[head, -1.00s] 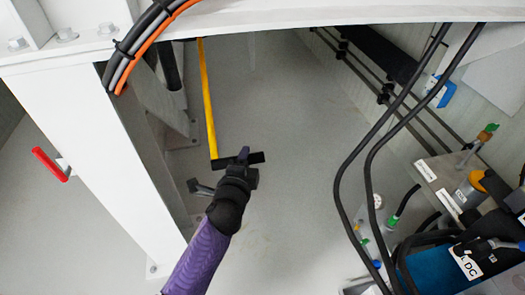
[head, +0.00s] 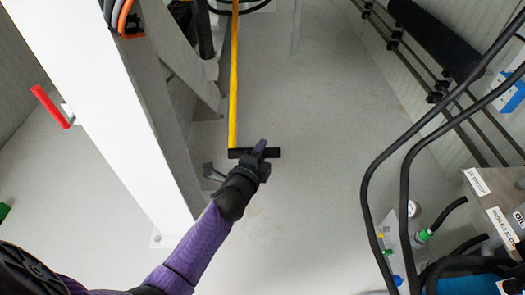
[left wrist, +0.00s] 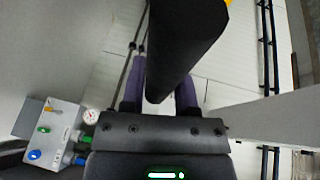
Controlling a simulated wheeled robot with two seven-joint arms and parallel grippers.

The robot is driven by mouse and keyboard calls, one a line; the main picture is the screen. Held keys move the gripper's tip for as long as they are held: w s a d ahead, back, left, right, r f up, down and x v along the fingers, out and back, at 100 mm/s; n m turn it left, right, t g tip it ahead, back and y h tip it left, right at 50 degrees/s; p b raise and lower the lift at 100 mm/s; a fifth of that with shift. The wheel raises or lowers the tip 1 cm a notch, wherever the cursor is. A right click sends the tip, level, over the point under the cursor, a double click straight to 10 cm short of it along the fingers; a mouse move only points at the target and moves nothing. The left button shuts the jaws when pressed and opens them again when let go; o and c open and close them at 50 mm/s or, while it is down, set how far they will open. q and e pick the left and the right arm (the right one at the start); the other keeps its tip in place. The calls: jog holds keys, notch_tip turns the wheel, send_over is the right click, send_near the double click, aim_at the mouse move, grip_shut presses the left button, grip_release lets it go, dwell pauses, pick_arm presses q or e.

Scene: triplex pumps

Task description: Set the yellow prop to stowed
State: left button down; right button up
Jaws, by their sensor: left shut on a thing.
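The yellow prop (head: 234,80) is a long thin yellow bar. In the head view it runs from the top edge down to a black crosspiece handle (head: 271,153) at its lower end. My left gripper (head: 258,156) is at that handle, shut on it; the fingers are partly hidden by my wrist. In the left wrist view the black handle (left wrist: 185,40) lies between the purple fingers (left wrist: 158,88), with a bit of yellow (left wrist: 228,2) at the top edge. The prop's upper end is out of view. My right gripper is not in view.
A white post (head: 110,110) stands left of the prop, with a red handle (head: 50,107) beyond it. Black hoses (head: 366,190) loop down at the right, near a labelled grey block (head: 495,200). A grey bracket (head: 212,172) sits beside the gripper. Open floor (head: 310,220) lies right of the prop.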

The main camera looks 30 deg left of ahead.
pick_arm(q)
jog(key=shift+a+f, duration=0.1)
jog(key=shift+f, duration=0.2)
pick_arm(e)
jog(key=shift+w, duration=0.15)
pick_arm(q)
jog(key=shift+f, duration=0.1)
jog(key=shift+c, duration=1.8)
grip_release()
jog(key=shift+w+f, duration=0.1)
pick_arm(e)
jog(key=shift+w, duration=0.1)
pick_arm(q)
jog(key=p+v, duration=0.4)
jog(key=v, duration=0.6)
jog(key=shift+r, duration=0.2)
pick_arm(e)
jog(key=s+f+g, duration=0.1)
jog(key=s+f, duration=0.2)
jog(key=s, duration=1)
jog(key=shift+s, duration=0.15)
